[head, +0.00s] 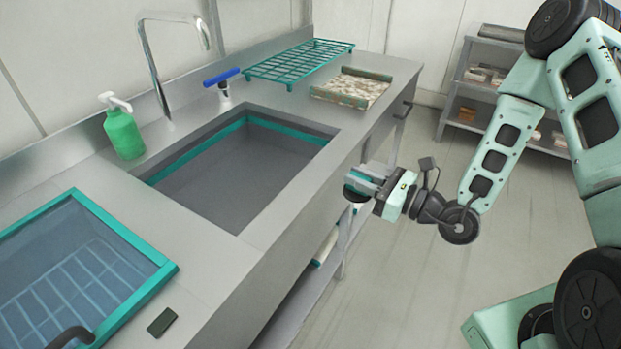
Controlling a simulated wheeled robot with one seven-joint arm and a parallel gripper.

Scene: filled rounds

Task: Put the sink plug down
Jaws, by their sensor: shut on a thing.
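My gripper (366,182) is in the head view, just off the front edge of the counter, to the right of the sink basin. It is shut on a small, dark, roundish thing with a pale lower part, which I take to be the sink plug (355,194). The fingers partly hide it, and it is held clear of the counter top. The grey sink basin (235,175) with a teal band inside its rim looks empty. Its drain cannot be made out.
A green soap bottle (123,133), faucet (152,65) and blue-topped squeegee (222,82) stand behind the basin. A teal rack (298,62) and patterned tray (352,88) lie beyond. At front left are a teal-framed basin (75,270) and a dark pad (162,322).

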